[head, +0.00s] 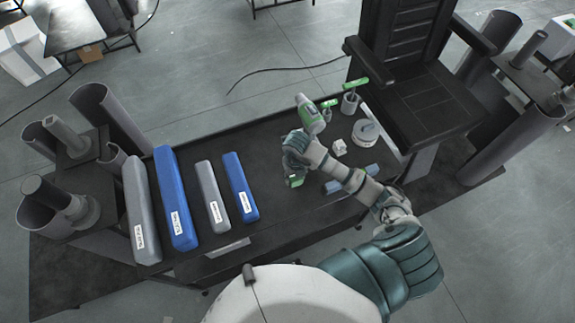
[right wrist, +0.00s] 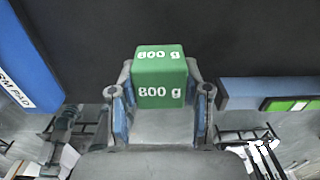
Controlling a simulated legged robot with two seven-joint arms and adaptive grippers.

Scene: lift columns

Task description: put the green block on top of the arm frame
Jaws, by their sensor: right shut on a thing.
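The green block (right wrist: 160,92), marked "800 g", sits between the two fingers of my right gripper (right wrist: 161,104) in the right wrist view. The gripper is shut on it. In the head view my right gripper (head: 292,165) is over the dark table, and a green piece that looks like the block (head: 294,181) shows just below it. No part is labelled as the arm frame. A dark chair-like structure (head: 430,95) at the back right has an arm-like bar (head: 372,65) on its near left side, apart from the gripper. My left gripper is out of view.
Blue pads (head: 176,205) and grey pads (head: 212,195) lie on the left of the dark table (head: 262,150). Grey cylinders (head: 112,115) flank the table.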

